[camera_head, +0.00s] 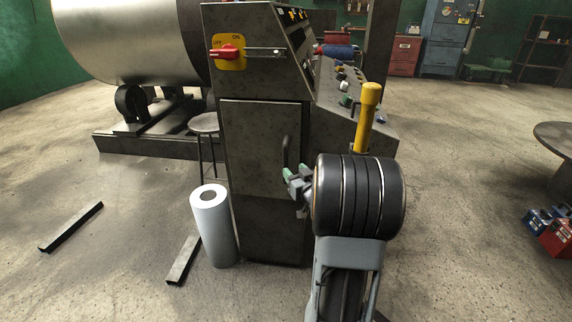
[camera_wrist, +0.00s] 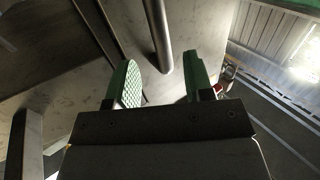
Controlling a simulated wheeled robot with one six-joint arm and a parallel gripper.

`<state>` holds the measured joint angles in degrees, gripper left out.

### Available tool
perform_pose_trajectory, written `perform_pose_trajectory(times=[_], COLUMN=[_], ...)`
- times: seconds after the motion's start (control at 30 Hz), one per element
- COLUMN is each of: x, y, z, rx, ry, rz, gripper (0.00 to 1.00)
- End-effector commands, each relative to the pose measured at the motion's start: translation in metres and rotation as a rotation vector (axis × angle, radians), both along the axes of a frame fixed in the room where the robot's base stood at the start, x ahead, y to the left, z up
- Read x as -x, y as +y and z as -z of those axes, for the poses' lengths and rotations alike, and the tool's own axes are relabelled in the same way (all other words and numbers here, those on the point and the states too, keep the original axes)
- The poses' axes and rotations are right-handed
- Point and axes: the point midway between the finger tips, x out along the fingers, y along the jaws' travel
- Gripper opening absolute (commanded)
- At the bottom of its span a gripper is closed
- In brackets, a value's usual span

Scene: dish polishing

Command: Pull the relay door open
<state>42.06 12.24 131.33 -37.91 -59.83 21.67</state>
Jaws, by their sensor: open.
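The relay door (camera_head: 262,140) is a dark grey panel on the side of the control cabinet. It looks shut. Its handle (camera_head: 285,151) is a dark upright bar at the door's right edge. My gripper (camera_head: 292,178) is at the lower part of the handle, its green-padded fingers pointing at the door. In the wrist view, my gripper (camera_wrist: 160,78) is open, with one finger on each side of the handle bar (camera_wrist: 159,36). The bar's end lies between or just beyond the fingertips; I cannot tell how deep. No contact is clear.
A red OFF/ON switch (camera_head: 227,52) sits above the door. A white roll (camera_head: 212,228) stands on the floor left of the cabinet, beside a stool (camera_head: 204,123). A metal bar (camera_head: 184,260) lies nearby. Floor at left front is mostly clear.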

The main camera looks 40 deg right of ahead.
Motion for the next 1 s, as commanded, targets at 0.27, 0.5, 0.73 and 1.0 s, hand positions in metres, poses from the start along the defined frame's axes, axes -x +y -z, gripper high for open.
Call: perform_pose_trajectory(times=[0.27, 0.5, 0.73, 1.0], x=[-0.048, -0.069, -0.074, -0.074], y=[-0.008, -0.012, -0.013, -0.013], z=[0.002, 0.001, 0.000, 0.000], rx=[0.000, 0.001, 0.000, 0.000], ry=[0.000, 0.000, 0.001, 0.001], rz=[0.000, 0.000, 0.002, 0.002], gripper=[0.47, 0.47, 0.47, 0.40])
